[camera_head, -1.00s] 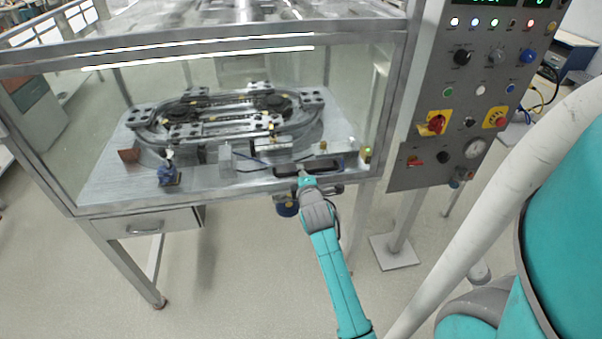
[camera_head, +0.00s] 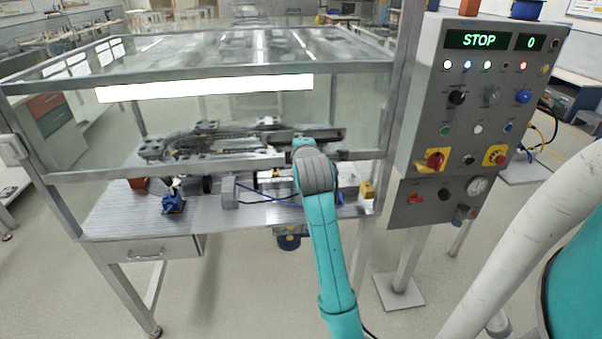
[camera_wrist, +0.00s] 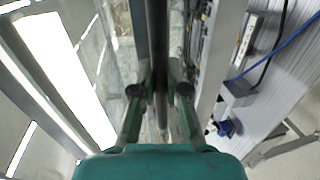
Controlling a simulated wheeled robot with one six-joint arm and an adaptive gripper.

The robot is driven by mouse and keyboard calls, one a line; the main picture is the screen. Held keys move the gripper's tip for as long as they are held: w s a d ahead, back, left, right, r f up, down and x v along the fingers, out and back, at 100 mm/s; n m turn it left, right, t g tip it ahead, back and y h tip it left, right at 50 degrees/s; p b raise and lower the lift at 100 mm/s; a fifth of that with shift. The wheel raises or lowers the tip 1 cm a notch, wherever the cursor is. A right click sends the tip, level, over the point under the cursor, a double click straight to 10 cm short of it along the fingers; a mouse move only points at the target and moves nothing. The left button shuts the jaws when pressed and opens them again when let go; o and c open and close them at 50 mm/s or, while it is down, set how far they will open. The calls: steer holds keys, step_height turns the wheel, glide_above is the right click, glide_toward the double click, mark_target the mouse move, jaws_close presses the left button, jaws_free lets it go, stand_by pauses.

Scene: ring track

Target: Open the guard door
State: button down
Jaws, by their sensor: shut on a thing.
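The guard door (camera_head: 105,172) is a clear panel in a metal frame on the front of the enclosure. Its bottom rail stands well above the worktop, so there is an open gap beneath it. A dark bar handle (camera_head: 325,134) runs along the lower right of the door. My gripper (camera_head: 301,143) is at this handle, and the fingers are mostly hidden by my wrist in the head view. In the wrist view my gripper (camera_wrist: 160,92) has its fingers closed around the dark handle bar (camera_wrist: 157,35).
The ring track (camera_head: 205,145) lies behind the door on the worktop (camera_head: 115,215). A blue vise-like part (camera_head: 173,203) and a yellow block (camera_head: 367,190) sit near the front edge. A control panel (camera_head: 466,100) showing STOP stands to the right. Floor in front is clear.

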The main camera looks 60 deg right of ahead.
mark_target(297, 74)
step_height(297, 74, up, 18)
steer(key=shift+r, duration=0.1)
stand_by(0.4)
steer(key=c, duration=1.2)
jaws_free()
steer(key=shift+a, duration=0.1)
steer(key=v, duration=1.1)
steer(key=shift+s+a, duration=0.25)
steer(key=shift+s, duration=0.1)
